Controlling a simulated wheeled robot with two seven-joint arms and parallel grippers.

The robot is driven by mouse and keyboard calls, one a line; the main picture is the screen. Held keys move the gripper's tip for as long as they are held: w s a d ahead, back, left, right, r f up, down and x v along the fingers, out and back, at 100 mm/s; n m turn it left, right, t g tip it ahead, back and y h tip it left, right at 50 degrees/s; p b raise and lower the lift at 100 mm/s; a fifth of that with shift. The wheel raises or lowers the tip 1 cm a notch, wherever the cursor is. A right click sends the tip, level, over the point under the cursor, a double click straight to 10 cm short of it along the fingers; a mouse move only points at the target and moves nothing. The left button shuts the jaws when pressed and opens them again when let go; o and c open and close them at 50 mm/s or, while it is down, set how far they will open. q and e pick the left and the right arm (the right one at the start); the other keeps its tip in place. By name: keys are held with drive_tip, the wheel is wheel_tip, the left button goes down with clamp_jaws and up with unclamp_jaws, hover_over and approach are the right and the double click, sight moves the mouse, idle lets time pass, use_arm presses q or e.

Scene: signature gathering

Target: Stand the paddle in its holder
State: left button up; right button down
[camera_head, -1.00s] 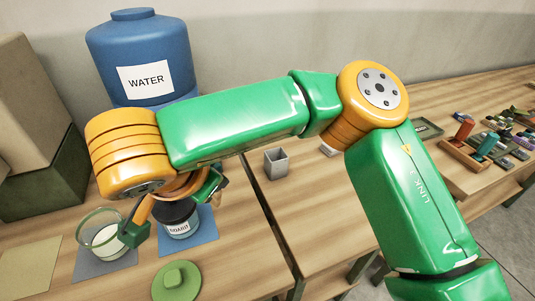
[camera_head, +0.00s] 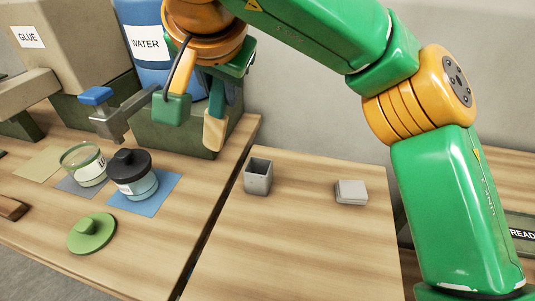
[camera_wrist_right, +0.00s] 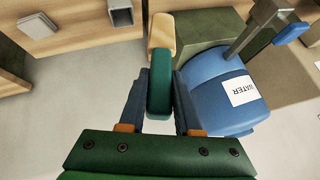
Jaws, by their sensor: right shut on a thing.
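The paddle has a green handle (camera_wrist_right: 160,90) and a pale wooden end (camera_wrist_right: 161,33). My right gripper (camera_wrist_right: 161,80) is shut on the green handle. In the head view the wooden end (camera_head: 214,133) hangs down below my right gripper (camera_head: 208,98), clear of the table. A grey square open-topped cup (camera_head: 258,180), seemingly the holder, stands upright and empty-looking on the right table, right of and below the paddle. It also shows at the top of the wrist view (camera_wrist_right: 123,12). The paddle and the cup are apart. My left gripper is not in view.
A black-lidded jar (camera_head: 137,187) and an open glass jar (camera_head: 85,167) stand on mats at left, near a green lid (camera_head: 91,233). A blue water container (camera_head: 146,40) with a tap is behind. A grey block (camera_head: 351,192) lies right of the cup, with bare wood around.

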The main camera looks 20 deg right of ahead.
drive_tip(key=w+d+f, duration=0.2)
drive_tip(key=d+f, duration=0.7)
drive_tip(key=f, duration=0.2)
drive_tip(key=shift+w+d+f, duration=0.15)
drive_tip(key=shift+w+d, duration=0.05)
drive_tip(key=shift+d, duration=0.1)
drive_tip(key=shift+f, duration=0.1)
drive_tip(key=shift+f+b, duration=0.55)
drive_tip(key=shift+b, duration=0.15)
drive_tip(key=c, duration=0.6)
unclamp_jaws()
drive_tip(key=v, duration=1.3)
drive_tip(key=shift+w+r+p, duration=0.3)
drive_tip(key=shift+r+p, duration=0.05)
